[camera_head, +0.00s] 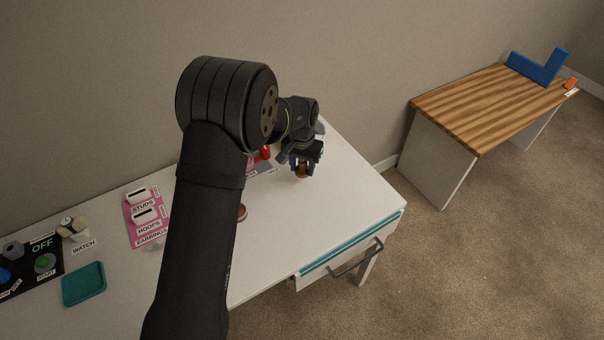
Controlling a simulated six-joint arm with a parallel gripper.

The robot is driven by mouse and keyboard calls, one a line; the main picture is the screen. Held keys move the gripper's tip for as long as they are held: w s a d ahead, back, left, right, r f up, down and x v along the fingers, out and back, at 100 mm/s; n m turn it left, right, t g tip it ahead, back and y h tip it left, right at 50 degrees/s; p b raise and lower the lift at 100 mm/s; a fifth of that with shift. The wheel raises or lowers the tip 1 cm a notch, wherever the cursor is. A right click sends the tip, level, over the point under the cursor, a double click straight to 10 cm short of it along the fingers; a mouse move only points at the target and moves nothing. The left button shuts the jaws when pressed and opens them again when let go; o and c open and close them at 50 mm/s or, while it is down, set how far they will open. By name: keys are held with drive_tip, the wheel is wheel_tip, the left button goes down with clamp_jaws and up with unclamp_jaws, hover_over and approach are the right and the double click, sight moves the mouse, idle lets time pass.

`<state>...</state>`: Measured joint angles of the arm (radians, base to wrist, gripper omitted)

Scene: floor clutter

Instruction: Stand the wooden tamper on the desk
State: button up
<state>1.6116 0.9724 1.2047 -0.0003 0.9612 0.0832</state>
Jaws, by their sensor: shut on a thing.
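My gripper (301,163) is over the right part of the white desk (350,195), its fingers pointing down. It is shut on a small brown wooden piece (302,173), which appears to be the wooden tamper. The fingers hide much of it. I cannot tell whether its base touches the desk or whether it is fully upright. Another small brown round thing (242,212) shows on the desk, partly hidden behind my arm.
A red item (265,152) lies near my wrist. A pink earrings board (146,217), a watch on a stand (74,228) and a teal tray (84,284) are at the left. The desk's right front is clear; a drawer handle (357,260) sticks out below. A wood-topped table (490,100) stands apart.

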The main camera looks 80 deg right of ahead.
sight(302, 174)
drive_tip(key=shift+f, duration=1.9)
drive_tip(key=o, duration=0.9)
drive_tip(key=shift+f, duration=0.1)
wheel_tip(302, 174, up, 12)
drive_tip(key=shift+r, duration=0.15)
drive_tip(key=shift+f, duration=4.15)
